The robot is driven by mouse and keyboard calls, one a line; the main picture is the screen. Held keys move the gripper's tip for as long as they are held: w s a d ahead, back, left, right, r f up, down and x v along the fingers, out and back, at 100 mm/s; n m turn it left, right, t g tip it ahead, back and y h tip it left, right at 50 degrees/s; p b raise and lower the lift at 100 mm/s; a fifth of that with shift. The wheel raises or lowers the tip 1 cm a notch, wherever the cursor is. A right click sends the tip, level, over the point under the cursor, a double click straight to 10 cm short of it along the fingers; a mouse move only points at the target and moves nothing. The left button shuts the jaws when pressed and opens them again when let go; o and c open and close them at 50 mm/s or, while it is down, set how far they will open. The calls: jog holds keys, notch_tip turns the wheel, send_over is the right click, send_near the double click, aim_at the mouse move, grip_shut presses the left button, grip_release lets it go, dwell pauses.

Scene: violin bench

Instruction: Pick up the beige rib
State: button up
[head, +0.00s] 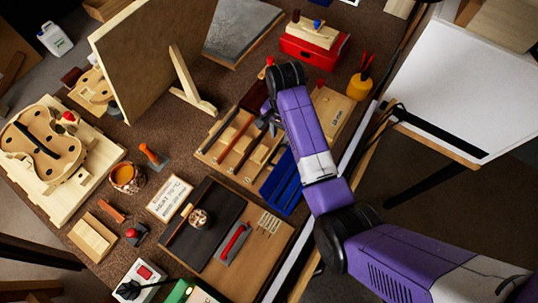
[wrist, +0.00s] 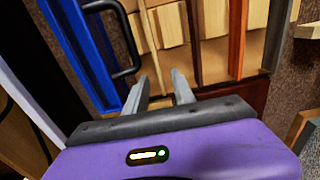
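The ribs lie as thin strips in a wooden tray (head: 209,153), below and beside my gripper. In the head view my arm hides part of the tray.
A blue rack (head: 282,186) with a black handle (wrist: 132,42) is close to my gripper on the left in the wrist view. A yellow tool pot (head: 360,86) and a red box (head: 313,50) stand beyond. A dark board (head: 205,222) lies nearer the front.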

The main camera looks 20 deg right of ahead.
jog(key=shift+f, duration=1.4)
grip_shut()
jog(key=shift+r, duration=0.15)
